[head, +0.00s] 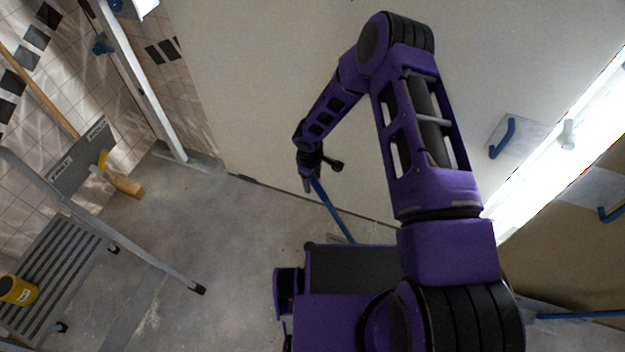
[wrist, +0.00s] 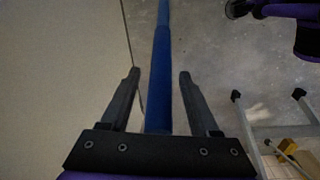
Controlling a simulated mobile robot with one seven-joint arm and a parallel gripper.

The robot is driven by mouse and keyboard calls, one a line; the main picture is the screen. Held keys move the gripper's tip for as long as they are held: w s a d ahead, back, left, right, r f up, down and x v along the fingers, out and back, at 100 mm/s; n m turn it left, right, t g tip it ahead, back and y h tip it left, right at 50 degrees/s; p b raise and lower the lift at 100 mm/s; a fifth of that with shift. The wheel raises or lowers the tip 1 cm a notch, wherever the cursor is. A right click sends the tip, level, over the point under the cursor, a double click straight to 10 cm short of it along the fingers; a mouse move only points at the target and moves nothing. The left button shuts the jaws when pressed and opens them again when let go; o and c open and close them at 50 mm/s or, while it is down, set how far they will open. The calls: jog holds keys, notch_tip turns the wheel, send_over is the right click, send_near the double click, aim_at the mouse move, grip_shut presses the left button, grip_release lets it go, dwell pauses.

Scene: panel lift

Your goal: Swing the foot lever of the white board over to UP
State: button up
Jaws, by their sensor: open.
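The white board (head: 270,60) is the large pale panel standing behind my arm; it also fills the left of the wrist view (wrist: 60,70). Its foot lever (head: 334,215) is a blue bar slanting down and right from my gripper, near the board's lower edge. My gripper (head: 309,184) is at the lever's upper end. In the wrist view, my gripper (wrist: 158,76) is open, with the blue lever (wrist: 161,60) running between its two fingers, apart from both as far as I can tell. No UP mark is legible. The lever's lower end is hidden behind my base.
A grey step stand (head: 60,260) with a yellow can (head: 18,290) is at the left. A blue handle (head: 502,138) sits on the white board. A brown board (head: 570,230) with another blue lever (head: 580,315) is at the right.

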jog(key=shift+c, duration=0.4)
grip_shut()
dwell(0.9)
